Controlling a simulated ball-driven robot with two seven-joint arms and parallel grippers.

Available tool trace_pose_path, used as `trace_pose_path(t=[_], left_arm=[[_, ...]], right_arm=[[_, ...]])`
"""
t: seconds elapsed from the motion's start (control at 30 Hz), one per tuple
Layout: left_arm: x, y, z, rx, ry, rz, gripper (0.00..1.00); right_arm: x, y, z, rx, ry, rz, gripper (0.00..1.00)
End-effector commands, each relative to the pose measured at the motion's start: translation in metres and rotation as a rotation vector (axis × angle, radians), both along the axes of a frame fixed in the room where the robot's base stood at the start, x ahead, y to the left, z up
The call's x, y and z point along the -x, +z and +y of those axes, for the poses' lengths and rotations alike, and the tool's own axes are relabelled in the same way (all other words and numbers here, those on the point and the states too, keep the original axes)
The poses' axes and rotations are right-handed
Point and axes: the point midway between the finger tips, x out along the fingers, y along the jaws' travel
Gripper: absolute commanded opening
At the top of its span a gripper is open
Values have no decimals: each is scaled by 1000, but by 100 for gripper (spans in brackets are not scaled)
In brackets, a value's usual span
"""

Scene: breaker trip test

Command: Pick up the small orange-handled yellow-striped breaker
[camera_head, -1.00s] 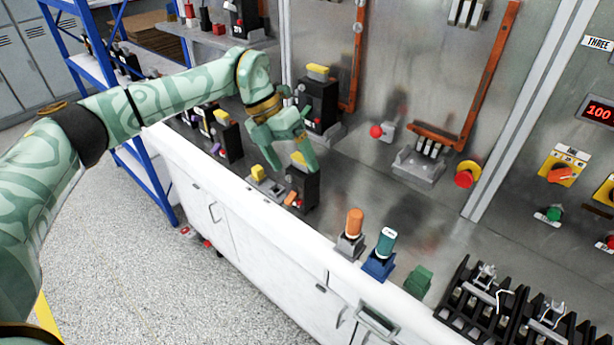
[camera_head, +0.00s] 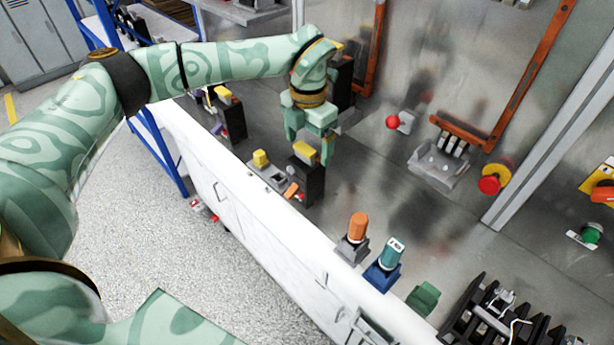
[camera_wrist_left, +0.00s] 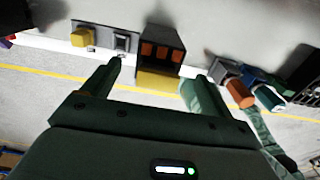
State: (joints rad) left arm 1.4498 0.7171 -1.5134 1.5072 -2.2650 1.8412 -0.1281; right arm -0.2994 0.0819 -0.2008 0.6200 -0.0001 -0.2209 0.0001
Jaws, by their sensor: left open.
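The small breaker (camera_head: 314,186) is a dark upright block with a yellow band on top and an orange handle low on its front. It stands on the grey bench near the front edge. In the left wrist view the breaker (camera_wrist_left: 162,47) lies between and just beyond the finger ends, its yellow part towards me. My left gripper (camera_head: 309,146) is open above it, fingers pointing down, one to each side. It also shows in the left wrist view (camera_wrist_left: 160,75) with nothing held. Contact with the breaker cannot be told. My right gripper is not in view.
A grey base with a yellow block (camera_head: 261,159) sits just left of the breaker. A taller dark breaker (camera_head: 343,84) stands behind, partly hidden by my arm. Orange (camera_head: 357,227) and teal (camera_head: 390,252) handled pieces stand to the right. Bench behind them is clear.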

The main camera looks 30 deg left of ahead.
Motion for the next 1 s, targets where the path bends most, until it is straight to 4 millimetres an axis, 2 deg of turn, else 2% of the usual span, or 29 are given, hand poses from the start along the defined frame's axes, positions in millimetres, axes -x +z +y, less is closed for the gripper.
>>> trace_pose_path(t=[0.1, 0.33, 0.6, 0.63, 0.93, 1.0], left_arm=[[1, -12, 1, 1, 1, 3, 85], [3, -48, 2, 1, 1, 3, 85], [2, -53, 2, 0, 1, -1, 85], [2, -53, 2, 0, 1, -1, 83], [2, -53, 2, 1, 1, 0, 0], [2, -52, 2, 2, 1, -2, 0]], right_arm=[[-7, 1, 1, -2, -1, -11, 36], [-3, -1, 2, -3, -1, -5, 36], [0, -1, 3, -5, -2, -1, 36], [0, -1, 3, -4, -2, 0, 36], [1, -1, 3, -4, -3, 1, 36], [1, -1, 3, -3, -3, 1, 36]])
